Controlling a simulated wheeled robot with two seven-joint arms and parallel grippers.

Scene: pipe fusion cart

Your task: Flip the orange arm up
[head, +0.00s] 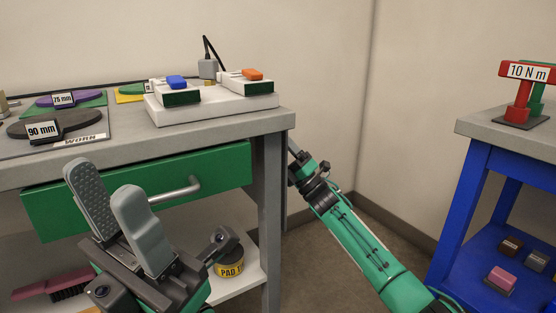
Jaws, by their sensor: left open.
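An orange piece (252,74) lies on top of a small white and green block at the right of a white base (215,104) on the grey workbench. It looks low and flat; I cannot make out its hinge. My left gripper (102,180) is open and empty in front of the green drawer, well below and left of the orange piece. My right arm comes in from the lower right and reaches the bench's right leg; its gripper is hidden there.
A similar block with a blue piece (176,81) stands left of the orange one. The green drawer (225,171) has a grey handle. A blue table (466,205) with a red 10 N m tool (522,98) stands right.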

